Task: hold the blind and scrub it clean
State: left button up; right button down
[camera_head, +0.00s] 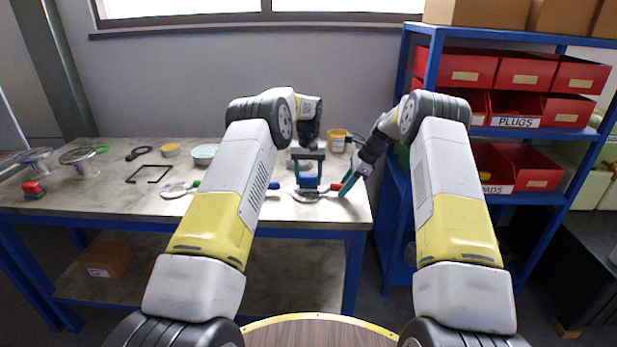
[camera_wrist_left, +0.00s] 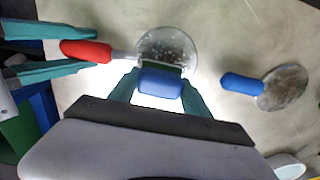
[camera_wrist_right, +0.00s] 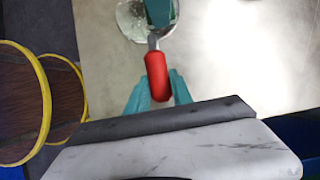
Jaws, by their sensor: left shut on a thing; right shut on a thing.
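A round grey blind (camera_head: 304,197) with pale speckles lies at the front right of the bench. Its red handle (camera_wrist_left: 85,50) is between the fingers of my right gripper (camera_head: 348,183), which is shut on it; the right wrist view also shows the handle (camera_wrist_right: 157,75). My left gripper (camera_head: 308,180) is shut on a blue scrubber block (camera_wrist_left: 160,82). In the left wrist view the block overlaps the near edge of the speckled disc (camera_wrist_left: 168,45). I cannot tell whether it touches the disc. The left fingers hide part of the disc in the right wrist view.
A blue-handled blind (camera_wrist_left: 283,88) and a green-handled blind (camera_head: 175,190) lie to the left. Beyond are a black frame (camera_head: 148,174), bowls (camera_head: 205,152), flanged vessels (camera_head: 80,156) and a red object (camera_head: 33,189). A yellow tub (camera_head: 337,138) stands behind; a bin rack (camera_head: 520,132) is right.

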pick_arm(q)
jog(key=shift+s, duration=2.9)
jog(key=shift+s+a, duration=0.1)
jog(key=shift+a, duration=0.2)
jog(key=shift+w+a+f, duration=0.1)
jog(key=shift+w, duration=3.75)
jog(key=shift+s, duration=3.7)
jog(key=shift+s+r, duration=0.15)
jog(key=shift+r, duration=1)
notch_tip(320, 180, up, 6)
